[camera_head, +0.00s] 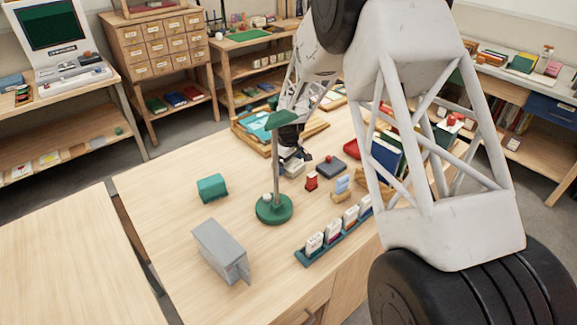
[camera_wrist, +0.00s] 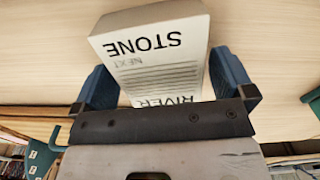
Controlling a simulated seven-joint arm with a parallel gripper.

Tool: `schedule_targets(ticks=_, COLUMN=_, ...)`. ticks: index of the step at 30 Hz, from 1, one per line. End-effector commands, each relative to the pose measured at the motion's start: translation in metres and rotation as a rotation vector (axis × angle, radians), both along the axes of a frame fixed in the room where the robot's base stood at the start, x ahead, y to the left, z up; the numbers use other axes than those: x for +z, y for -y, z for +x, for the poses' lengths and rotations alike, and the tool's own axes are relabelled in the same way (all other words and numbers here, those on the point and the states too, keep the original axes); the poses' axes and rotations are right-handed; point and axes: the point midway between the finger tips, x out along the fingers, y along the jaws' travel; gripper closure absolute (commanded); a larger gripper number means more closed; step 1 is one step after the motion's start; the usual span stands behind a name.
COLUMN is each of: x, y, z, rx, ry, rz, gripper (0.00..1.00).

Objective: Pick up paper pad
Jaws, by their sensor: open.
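The paper pad (camera_wrist: 160,62) is a thick pale block with STONE, NEXT and RIVER printed on its top above ruled lines. In the head view it is a small pale block (camera_head: 292,170) on the table, partly hidden by my gripper (camera_head: 291,156). In the wrist view the blue fingers of my gripper (camera_wrist: 163,84) stand apart, one on each side of the pad's near part. Its near end is hidden behind the dark gripper bar. Whether the fingers touch its sides I cannot tell.
A green lamp (camera_head: 273,209) stands close in front of my gripper. A red stamp (camera_head: 311,181) and a dark pad (camera_head: 331,167) lie to the right. A teal box (camera_head: 212,188) and a grey box (camera_head: 220,251) stand left. The table (camera_head: 155,195) has free room on the left.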

Motion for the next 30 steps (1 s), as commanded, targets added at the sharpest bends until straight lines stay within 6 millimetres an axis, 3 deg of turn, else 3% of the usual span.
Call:
schedule_targets(ticks=12, x=0.0005, y=0.0000, z=0.0000, rx=0.000, ry=0.000, rz=0.000, gripper=0.02)
schedule_targets(ticks=21, x=0.0006, y=-0.0001, z=0.0001, rx=0.000, ry=0.000, rz=0.000, gripper=0.47)
schedule_targets(ticks=30, x=0.0025, y=0.0000, z=0.0003, rx=0.000, ry=0.001, rz=0.001, gripper=0.47)
